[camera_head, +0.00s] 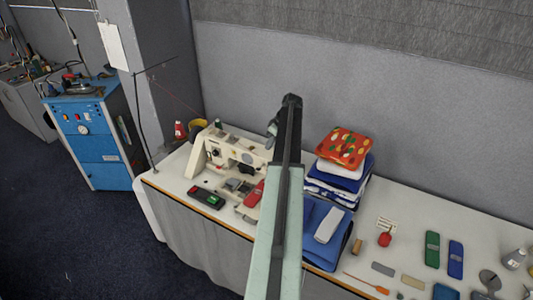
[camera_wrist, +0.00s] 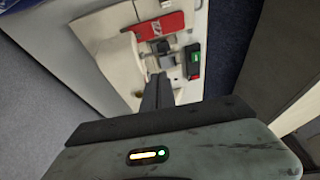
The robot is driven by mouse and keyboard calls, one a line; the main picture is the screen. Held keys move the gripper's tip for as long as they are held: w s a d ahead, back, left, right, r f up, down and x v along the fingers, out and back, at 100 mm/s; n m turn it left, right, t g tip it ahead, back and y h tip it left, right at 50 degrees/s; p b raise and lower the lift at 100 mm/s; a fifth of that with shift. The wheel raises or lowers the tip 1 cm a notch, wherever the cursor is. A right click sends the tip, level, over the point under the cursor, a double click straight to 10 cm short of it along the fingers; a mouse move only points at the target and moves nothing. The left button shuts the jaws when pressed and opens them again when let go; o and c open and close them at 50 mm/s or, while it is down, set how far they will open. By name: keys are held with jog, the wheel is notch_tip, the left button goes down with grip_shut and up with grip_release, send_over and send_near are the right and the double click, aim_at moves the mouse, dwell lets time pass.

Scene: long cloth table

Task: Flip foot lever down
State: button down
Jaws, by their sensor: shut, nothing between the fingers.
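The cream sewing machine (camera_head: 231,151) stands at the left end of the long table. I cannot pick out the foot lever for certain in either view; parts near the needle are small, and my arm covers the machine's right side in the head view. In the wrist view, my gripper (camera_wrist: 157,90) has its dark fingers together with nothing between them. They point toward the machine's front area, where grey metal parts (camera_wrist: 161,48) show below a red piece (camera_wrist: 162,25). I cannot tell whether the fingers touch anything.
A black switch box with a green button (camera_head: 206,197) lies in front of the machine; it also shows in the wrist view (camera_wrist: 194,63). Folded cloths (camera_head: 337,172) are stacked right of my arm. Several small tools lie farther right. A blue cabinet (camera_head: 92,135) stands left of the table.

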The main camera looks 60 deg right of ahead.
aim_at(258, 168)
jog(key=b+x, duration=0.3)
jog(key=x, duration=0.1)
jog(key=b+x, duration=0.4)
jog(key=s+b+x, duration=0.1)
jog(key=b+x, duration=0.3)
jog(key=shift+w+a+f, duration=0.15)
jog(key=shift+a+f, duration=0.15)
jog(key=shift+f, duration=0.1)
jog(key=shift+r, duration=0.1)
